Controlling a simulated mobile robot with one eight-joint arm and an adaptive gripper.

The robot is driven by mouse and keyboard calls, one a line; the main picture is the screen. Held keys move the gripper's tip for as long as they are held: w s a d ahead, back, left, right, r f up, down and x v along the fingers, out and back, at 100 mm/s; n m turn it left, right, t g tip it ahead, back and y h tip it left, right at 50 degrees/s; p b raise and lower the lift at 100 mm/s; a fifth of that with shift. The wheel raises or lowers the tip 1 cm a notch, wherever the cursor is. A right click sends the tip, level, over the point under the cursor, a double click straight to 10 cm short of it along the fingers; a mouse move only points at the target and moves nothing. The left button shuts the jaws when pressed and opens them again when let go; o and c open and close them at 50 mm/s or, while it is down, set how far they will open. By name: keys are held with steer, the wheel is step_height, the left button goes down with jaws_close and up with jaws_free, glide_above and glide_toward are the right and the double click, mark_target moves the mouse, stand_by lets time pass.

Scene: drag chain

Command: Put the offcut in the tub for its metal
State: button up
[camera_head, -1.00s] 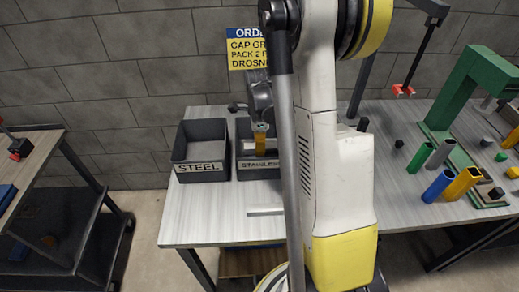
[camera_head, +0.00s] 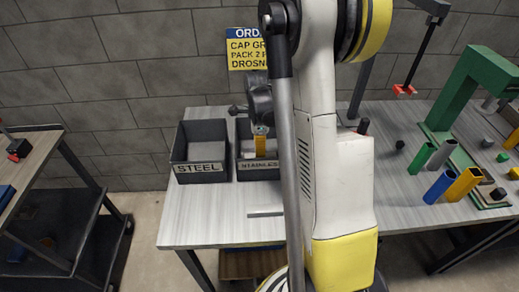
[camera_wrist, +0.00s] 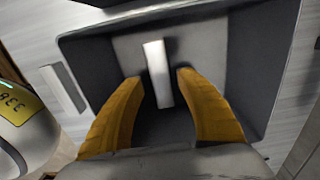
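My gripper (camera_wrist: 157,82) points down into the tub marked STAINLESS (camera_head: 259,164). Its two yellow fingers stand apart, and in the head view only a bit of yellow finger (camera_head: 259,146) shows. In the wrist view a pale, straight bar, the offcut (camera_wrist: 157,72), lies between and beyond the fingertips, over the grey tub floor. Gaps show between it and both fingers; I cannot tell whether it rests fully on the floor. The tub's dark wall (camera_wrist: 252,60) surrounds it. The tub marked STEEL (camera_head: 200,168) stands to the left and looks empty from the head camera.
Another pale bar (camera_head: 265,211) lies on the table in front of the tubs; it also shows in the wrist view (camera_wrist: 64,90). My arm hides the table's middle. Coloured tubes (camera_head: 438,186) and a green frame (camera_head: 470,85) stand on the right. A cart (camera_head: 75,220) stands left.

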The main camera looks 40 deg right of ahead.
step_height(320, 180, up, 12)
steer(key=p, duration=0.5)
steer(key=s+a+r+n+t, duration=0.3)
steer(key=a+r+n, duration=0.7)
steer(key=a+n, duration=0.15)
steer(key=s+a+r+n+t, duration=0.1)
steer(key=s+a+n+t, duration=0.3)
steer(key=s+a+n, duration=0.4)
steer(key=a+n, duration=0.4)
steer(key=n, duration=0.2)
steer(key=shift+s+r, duration=0.15)
steer(key=shift+r, duration=0.15)
